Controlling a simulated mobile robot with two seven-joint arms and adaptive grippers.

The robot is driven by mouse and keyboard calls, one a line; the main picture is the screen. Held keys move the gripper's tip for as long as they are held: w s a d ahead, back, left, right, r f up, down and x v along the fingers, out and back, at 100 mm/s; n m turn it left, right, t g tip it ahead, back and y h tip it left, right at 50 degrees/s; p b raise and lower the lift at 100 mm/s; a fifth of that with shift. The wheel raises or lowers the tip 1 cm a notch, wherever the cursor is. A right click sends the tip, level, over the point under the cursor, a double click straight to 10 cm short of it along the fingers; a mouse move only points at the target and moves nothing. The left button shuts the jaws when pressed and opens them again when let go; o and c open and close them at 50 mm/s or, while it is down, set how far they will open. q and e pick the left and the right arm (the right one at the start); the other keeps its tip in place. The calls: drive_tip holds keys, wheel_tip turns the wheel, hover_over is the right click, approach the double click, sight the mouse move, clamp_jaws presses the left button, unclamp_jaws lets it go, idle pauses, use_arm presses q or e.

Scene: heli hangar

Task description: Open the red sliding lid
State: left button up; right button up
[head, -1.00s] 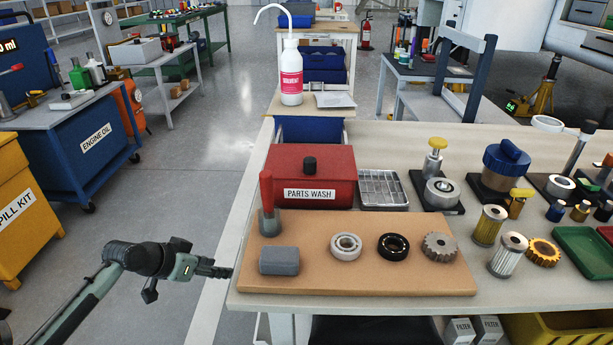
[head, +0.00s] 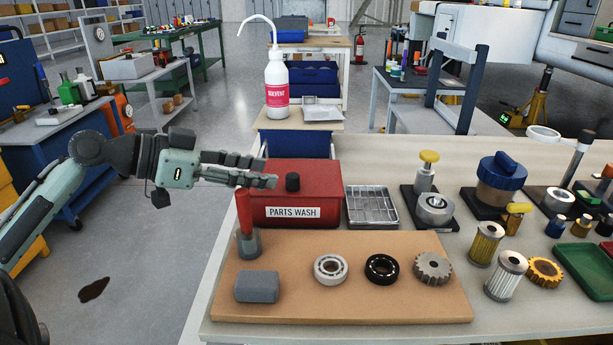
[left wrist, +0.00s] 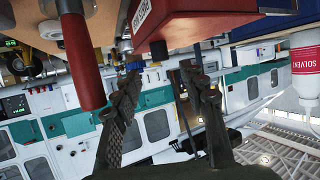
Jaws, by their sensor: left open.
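The red parts wash box (head: 335,197) stands on the workbench, and its flat red lid (head: 320,173) covers the top. A black knob (head: 292,182) sticks up from the lid. My left gripper (head: 268,172) is open and empty, level with the lid, its fingers pointing right toward the knob from the left. A small gap shows between the fingertips and the knob. In the left wrist view, the knob (left wrist: 158,49) lies ahead of the two spread fingers (left wrist: 163,82), with the red box (left wrist: 205,12) around it. My right gripper is out of view.
A red-handled brush (head: 245,218) stands upright in a metal cup just below my left gripper. Bearings and a gear lie on the brown board (head: 400,300). A wire tray (head: 370,206) sits right of the box. A white solvent bottle (head: 277,85) stands behind it.

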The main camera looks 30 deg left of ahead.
sight(290, 176)
use_arm(q)
drive_tip(key=x, duration=0.7)
drive_tip(key=shift+w+f, duration=0.15)
drive_tip(key=shift+w, duration=0.1)
clamp_jaws()
